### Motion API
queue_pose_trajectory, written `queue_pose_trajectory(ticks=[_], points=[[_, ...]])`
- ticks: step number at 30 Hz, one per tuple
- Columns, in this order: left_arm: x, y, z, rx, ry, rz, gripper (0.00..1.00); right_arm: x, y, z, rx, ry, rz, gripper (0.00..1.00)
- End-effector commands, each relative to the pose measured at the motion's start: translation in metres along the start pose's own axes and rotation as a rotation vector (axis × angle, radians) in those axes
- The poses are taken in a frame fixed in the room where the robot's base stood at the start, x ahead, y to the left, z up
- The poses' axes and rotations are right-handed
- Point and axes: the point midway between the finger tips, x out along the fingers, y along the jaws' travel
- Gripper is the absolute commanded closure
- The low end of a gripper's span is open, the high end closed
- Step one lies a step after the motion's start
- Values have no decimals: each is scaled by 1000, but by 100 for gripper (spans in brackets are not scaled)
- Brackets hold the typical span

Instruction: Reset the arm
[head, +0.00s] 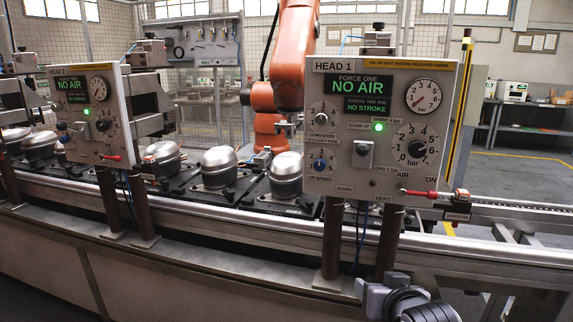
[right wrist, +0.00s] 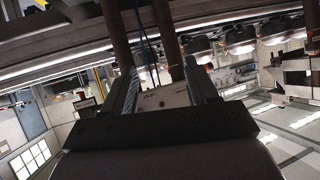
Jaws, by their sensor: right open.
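My right gripper (head: 374,296) shows at the bottom of the head view, low in front of the conveyor and below the HEAD 1 panel (head: 318,180). In the right wrist view its two fingers (right wrist: 163,82) stand apart with nothing held between them. Part of a pale panel with small labels (right wrist: 165,98) shows beyond the gap, apart from the fingers. The right arm is mostly cut off by the lower edge of the head view. My left gripper is in neither view.
The HEAD 1 panel stands on brown posts (head: 331,245), with a red-handled valve (head: 420,194) at its lower right. The HEAD 2 panel (head: 88,115) is at left. Silver compressors (head: 286,178) sit on the conveyor (head: 240,225). An orange robot arm (head: 292,60) stands behind.

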Motion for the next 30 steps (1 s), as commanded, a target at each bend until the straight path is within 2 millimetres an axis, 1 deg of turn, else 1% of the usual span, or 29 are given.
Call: queue_pose_trajectory(ticks=[1, 2, 3, 5, 6, 8, 9, 11, 12, 14, 15, 18, 21, 24, 27, 30], points=[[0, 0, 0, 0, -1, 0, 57, 4, 6, 30, -19, -23, -4, 42], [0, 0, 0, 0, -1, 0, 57, 6, 9, 44, -30, -29, -11, 42], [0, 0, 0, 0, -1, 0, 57, 7, 12, 63, -44, -37, -20, 42], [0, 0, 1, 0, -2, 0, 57, 7, 17, 92, -66, -48, -31, 42], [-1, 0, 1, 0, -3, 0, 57, 6, 21, 111, -78, -56, -40, 42], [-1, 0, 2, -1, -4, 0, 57, 2, 26, 140, -97, -67, -52, 42], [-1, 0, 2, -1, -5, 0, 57, -2, 30, 159, -110, -74, -59, 42], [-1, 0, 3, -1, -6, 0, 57, -9, 35, 187, -126, -85, -72, 42], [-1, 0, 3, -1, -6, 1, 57, -15, 38, 205, -139, -91, -79, 42], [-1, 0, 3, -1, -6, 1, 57, -26, 43, 232, -155, -100, -91, 42], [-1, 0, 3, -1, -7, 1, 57, -34, 46, 248, -163, -106, -99, 42], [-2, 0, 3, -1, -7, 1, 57, -54, 53, 283, -185, -116, -115, 42], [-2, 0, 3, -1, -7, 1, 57, -72, 59, 308, -201, -123, -126, 42], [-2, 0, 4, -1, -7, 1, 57, -84, 62, 323, -210, -125, -133, 42], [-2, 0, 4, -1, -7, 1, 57, -90, 63, 329, -213, -125, -136, 42], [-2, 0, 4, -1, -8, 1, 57, -91, 63, 330, -215, -124, -137, 42]])
